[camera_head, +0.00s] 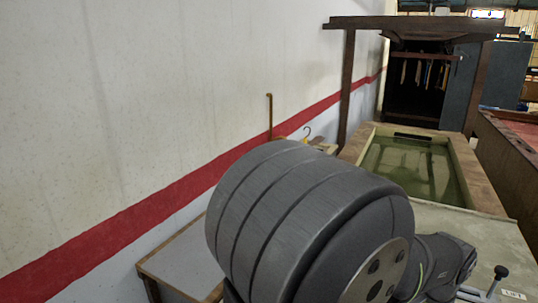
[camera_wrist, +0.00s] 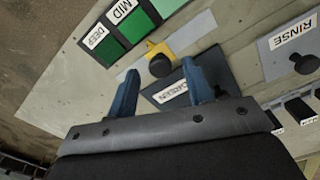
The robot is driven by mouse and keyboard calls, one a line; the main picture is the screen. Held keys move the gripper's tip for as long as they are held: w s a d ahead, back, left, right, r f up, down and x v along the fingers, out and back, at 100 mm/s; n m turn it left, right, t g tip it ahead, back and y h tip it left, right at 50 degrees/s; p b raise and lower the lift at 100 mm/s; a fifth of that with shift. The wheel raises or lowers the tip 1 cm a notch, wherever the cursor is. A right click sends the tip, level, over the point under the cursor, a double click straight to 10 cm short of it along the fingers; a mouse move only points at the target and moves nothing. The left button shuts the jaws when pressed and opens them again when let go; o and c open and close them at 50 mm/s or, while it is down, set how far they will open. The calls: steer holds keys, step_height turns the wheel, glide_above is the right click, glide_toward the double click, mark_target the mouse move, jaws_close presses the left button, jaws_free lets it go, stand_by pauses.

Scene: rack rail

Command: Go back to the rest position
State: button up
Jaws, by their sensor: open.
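My gripper (camera_wrist: 160,71) shows in the wrist view with its two blue fingers spread apart and nothing held between them. Beyond the fingertips is a yellow piece (camera_wrist: 161,48) with a black knob (camera_wrist: 160,65); I cannot tell how far the tips are from it. A dark panel with a white label (camera_wrist: 172,92) shows between the fingers, its lettering hard to read. In the head view, my large grey arm link fills the lower middle and hides my gripper.
Green swatches (camera_wrist: 142,20) marked MID and DEEP and a RINSE plate (camera_wrist: 289,42) with a black knob lie around the gripper. In the head view, a green-liquid tank (camera_head: 478,190) stands behind my arm, an upright rod (camera_head: 270,116) near the red-striped wall (camera_head: 130,222).

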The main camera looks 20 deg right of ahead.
steer(key=shift+f, duration=0.55)
steer(key=shift+s+d+r, duration=0.1)
steer(key=shift+s+d, duration=0.2)
steer(key=shift+d, duration=0.05)
steer(key=o, duration=1.2)
steer(key=shift+c, duration=0.2)
step_height(320, 180, up, 22)
steer(key=m, duration=1.3)
step_height(320, 180, down, 9)
steer(key=shift+w+a+f, duration=0.2)
steer(key=shift+w+a, duration=0.05)
steer(key=shift+a, duration=0.15)
